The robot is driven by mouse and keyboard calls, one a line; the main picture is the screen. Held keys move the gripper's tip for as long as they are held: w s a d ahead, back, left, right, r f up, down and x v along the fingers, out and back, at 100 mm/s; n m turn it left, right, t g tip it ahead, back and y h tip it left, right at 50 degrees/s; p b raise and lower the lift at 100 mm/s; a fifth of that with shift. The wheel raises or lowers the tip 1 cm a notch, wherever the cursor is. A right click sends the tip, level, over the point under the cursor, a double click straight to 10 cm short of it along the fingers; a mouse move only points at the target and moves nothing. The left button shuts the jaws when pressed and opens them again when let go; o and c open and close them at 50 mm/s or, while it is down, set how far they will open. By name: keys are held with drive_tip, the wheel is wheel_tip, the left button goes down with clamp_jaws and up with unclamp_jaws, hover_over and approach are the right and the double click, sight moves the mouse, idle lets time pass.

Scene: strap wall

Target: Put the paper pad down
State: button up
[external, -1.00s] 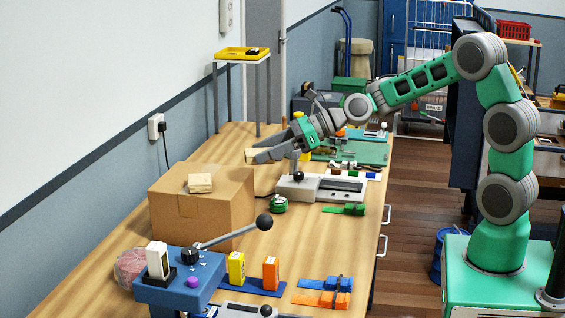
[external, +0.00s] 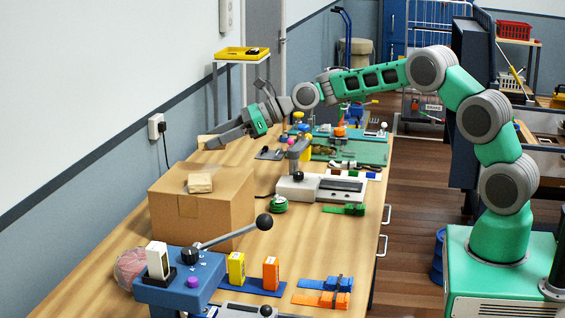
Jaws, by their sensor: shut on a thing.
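My gripper (external: 224,137) is shut on a small, pale cream pad (external: 207,142), which I take to be the paper pad. It juts out to the left of the fingertips and is partly hidden by them. My gripper holds it in the air above the back left of the workbench, behind and above the cardboard box (external: 228,208). The pad looks apart from the box and the wall.
A small cream bundle (external: 200,183) lies on the box top. A small stand with a yellow tray (external: 228,54) rises behind my gripper. A grey device (external: 310,188) stands right of the box, and a blue lever unit (external: 178,292) in front.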

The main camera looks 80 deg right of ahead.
sight(209, 170)
drive_tip(key=w+f, duration=0.3)
drive_tip(key=shift+d+f+p, duration=0.25)
drive_tip(key=shift+p, duration=0.05)
drive_tip(key=shift+f+p, duration=0.5)
drive_tip(key=shift+f, duration=1.25)
drive_tip(key=o, duration=1.4)
